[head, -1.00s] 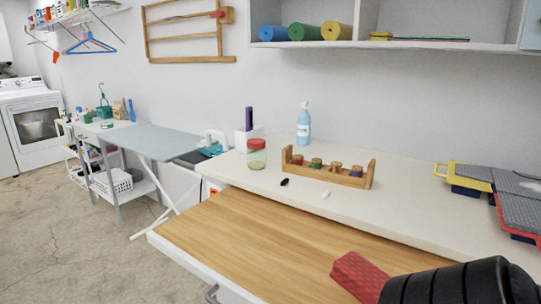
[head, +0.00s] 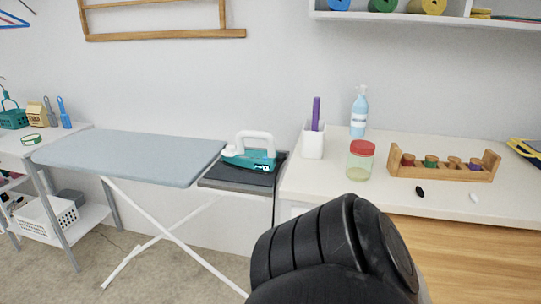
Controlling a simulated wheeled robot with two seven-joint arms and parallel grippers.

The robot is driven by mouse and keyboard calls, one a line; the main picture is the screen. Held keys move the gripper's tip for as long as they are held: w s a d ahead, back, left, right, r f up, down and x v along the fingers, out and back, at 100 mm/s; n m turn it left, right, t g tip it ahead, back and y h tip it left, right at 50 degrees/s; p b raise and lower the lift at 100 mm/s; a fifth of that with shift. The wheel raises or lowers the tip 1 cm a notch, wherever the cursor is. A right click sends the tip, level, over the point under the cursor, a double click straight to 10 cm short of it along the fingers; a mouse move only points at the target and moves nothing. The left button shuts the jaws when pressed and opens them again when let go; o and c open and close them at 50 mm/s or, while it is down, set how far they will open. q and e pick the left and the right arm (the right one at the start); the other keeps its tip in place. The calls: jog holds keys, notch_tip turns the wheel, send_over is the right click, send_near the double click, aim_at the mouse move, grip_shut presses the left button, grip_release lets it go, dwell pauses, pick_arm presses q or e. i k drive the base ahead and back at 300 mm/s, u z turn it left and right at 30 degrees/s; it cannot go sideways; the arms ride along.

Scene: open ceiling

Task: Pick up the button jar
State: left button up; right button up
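The button jar (head: 360,162) is a small clear jar with a red lid. It stands upright on the white counter (head: 322,193), near its left end, in the head view. A thick black ribbed part of my own arm is low in the middle of the view, in front of the counter and below the jar, apart from it in the picture. Neither of my grippers shows in the head view.
A white cup with a purple item (head: 313,142) and a blue spray bottle (head: 358,115) stand behind the jar. A wooden spool rack (head: 440,176) is to its right, with a black oval (head: 420,192) and a white oval (head: 473,198) in front. A teal iron (head: 250,155) and ironing board (head: 135,157) are left.

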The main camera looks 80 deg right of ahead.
aim_at(360, 168)
jog(key=i, duration=0.3)
jog(key=z, duration=1.25)
